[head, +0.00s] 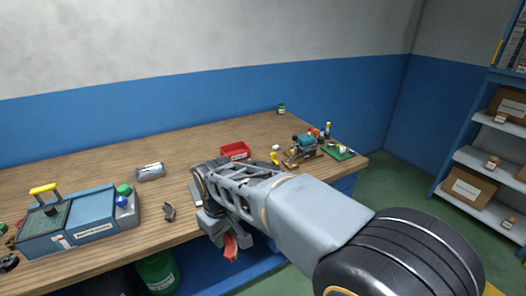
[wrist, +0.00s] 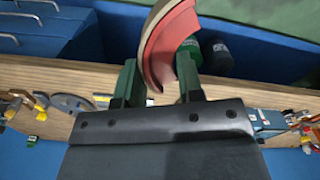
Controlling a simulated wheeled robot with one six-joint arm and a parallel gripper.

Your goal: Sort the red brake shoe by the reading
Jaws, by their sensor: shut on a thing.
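The red brake shoe (head: 231,248) is a curved piece held in my gripper (head: 222,232), out past the table's front edge in the head view. In the wrist view the shoe (wrist: 168,40) stands between the two green fingers of my gripper (wrist: 160,78), which are shut on it. Part of the shoe is hidden by my arm in the head view. A blue bench device (head: 90,215) with a green and a blue knob stands at the left of the table. I cannot read any value on it. A small red bin (head: 235,151) sits farther back.
A grey curved piece (head: 168,211) and a grey cylindrical item (head: 149,171) lie on the wooden table (head: 85,168). A small vise-like tool (head: 302,149) and bottles stand at the back right. A green drum (head: 158,272) is below the table. A blue shelf with boxes (head: 467,187) stands right.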

